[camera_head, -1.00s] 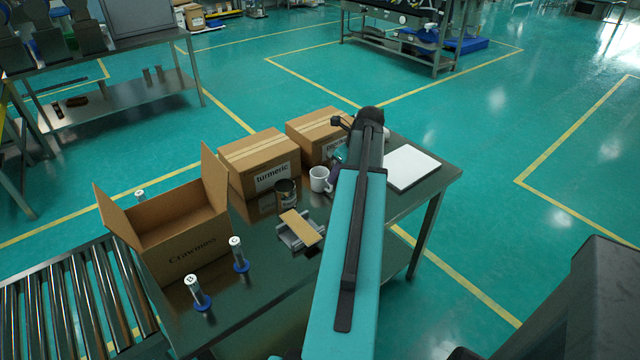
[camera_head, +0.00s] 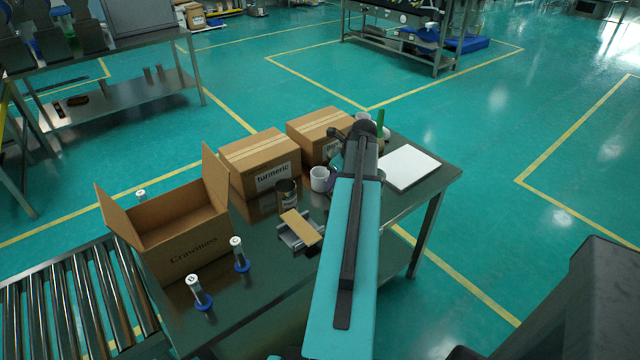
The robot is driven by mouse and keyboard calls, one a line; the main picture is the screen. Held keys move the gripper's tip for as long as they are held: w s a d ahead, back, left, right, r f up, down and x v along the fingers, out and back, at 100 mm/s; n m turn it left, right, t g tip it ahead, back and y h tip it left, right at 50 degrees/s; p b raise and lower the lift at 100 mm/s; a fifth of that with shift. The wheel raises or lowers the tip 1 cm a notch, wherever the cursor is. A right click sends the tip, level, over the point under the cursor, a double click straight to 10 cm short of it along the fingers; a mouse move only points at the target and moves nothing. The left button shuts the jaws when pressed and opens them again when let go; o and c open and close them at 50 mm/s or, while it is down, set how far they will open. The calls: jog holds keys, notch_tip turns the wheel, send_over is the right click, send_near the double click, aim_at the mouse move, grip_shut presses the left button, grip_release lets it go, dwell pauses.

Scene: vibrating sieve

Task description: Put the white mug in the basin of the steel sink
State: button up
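The white mug (camera_head: 319,179) stands upright on the dark work table, just left of my arm and in front of the cardboard boxes. Its right side, where the handle is, is partly covered by a small purple and dark part next to my arm. My arm reaches over the table from the bottom of the picture, with its far end close to the mug. The fingers of my gripper are hidden behind the arm, so I cannot tell whether they touch the mug. I cannot make out the steel sink in this view.
On the table (camera_head: 265,305) stand an open carton (camera_head: 185,250), a turmeric box (camera_head: 258,165), another box (camera_head: 318,135), a dark can (camera_head: 286,192), bottles B (camera_head: 198,293) and C (camera_head: 239,254), and a white board (camera_head: 410,168). A roller conveyor (camera_head: 75,305) adjoins at left.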

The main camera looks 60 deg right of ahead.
aim_at(323, 183)
jog(key=shift+p+x, duration=0.35)
jog(key=shift+x, duration=1.6)
jog(key=shift+s, duration=0.1)
grip_shut()
